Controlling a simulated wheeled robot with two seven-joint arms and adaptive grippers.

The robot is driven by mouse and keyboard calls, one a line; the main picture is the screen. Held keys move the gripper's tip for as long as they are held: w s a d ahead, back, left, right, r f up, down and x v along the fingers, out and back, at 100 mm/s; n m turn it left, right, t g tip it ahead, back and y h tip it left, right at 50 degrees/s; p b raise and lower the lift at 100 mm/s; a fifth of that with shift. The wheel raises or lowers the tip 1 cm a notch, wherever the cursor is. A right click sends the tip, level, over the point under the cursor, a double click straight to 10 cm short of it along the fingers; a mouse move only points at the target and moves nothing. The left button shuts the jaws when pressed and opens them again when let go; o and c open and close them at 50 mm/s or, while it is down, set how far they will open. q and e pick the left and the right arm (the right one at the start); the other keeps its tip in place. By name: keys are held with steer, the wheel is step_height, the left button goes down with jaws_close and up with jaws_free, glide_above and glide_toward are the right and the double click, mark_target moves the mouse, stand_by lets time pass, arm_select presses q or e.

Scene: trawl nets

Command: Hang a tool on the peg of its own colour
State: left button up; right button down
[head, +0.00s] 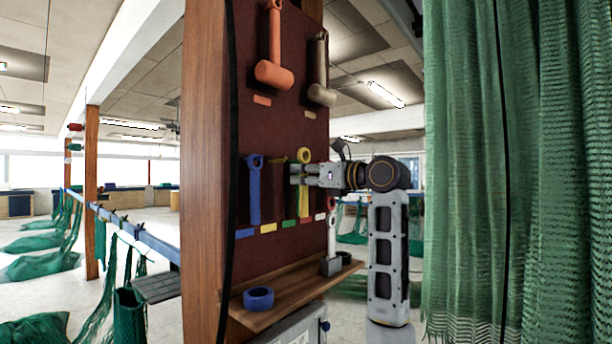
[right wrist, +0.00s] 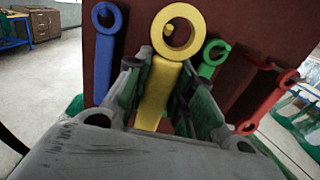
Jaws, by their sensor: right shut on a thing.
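My right gripper (head: 300,175) is shut on a yellow ring-ended tool (head: 304,157) and holds it upright in front of the dark red board (head: 290,120). In the right wrist view the tool (right wrist: 158,90) stands between the fingers (right wrist: 155,95), ring up. The yellow peg (head: 277,159) sticks out from the board, left of the ring in the head view. In the right wrist view the peg tip (right wrist: 169,31) shows inside the ring's opening; the ring looks short of the peg in the head view. My left gripper is not in view.
A blue tool (head: 254,190) hangs left of the yellow peg; green (right wrist: 210,58) and red (right wrist: 265,100) tools hang to the right. An orange mallet (head: 273,72) and a brown one (head: 321,93) hang above. A blue ring (head: 258,298) lies on the wooden shelf (head: 290,290).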

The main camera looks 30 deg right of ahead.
steer(key=shift+f+p+x, duration=0.2)
steer(key=shift+p+x, duration=0.05)
steer(key=shift+x, duration=1.75)
steer(key=shift+f+p+x, duration=0.2)
steer(key=shift+x, duration=1.85)
steer(key=shift+w+a+f+p, duration=0.2)
steer(key=shift+w+f+p, duration=0.15)
steer(key=shift+w, duration=0.2)
steer(key=shift+w, duration=0.1)
steer(key=c, duration=1.1)
jaws_free()
steer(key=shift+c, duration=0.2)
steer(key=shift+f, duration=0.1)
steer(key=v, duration=1.2)
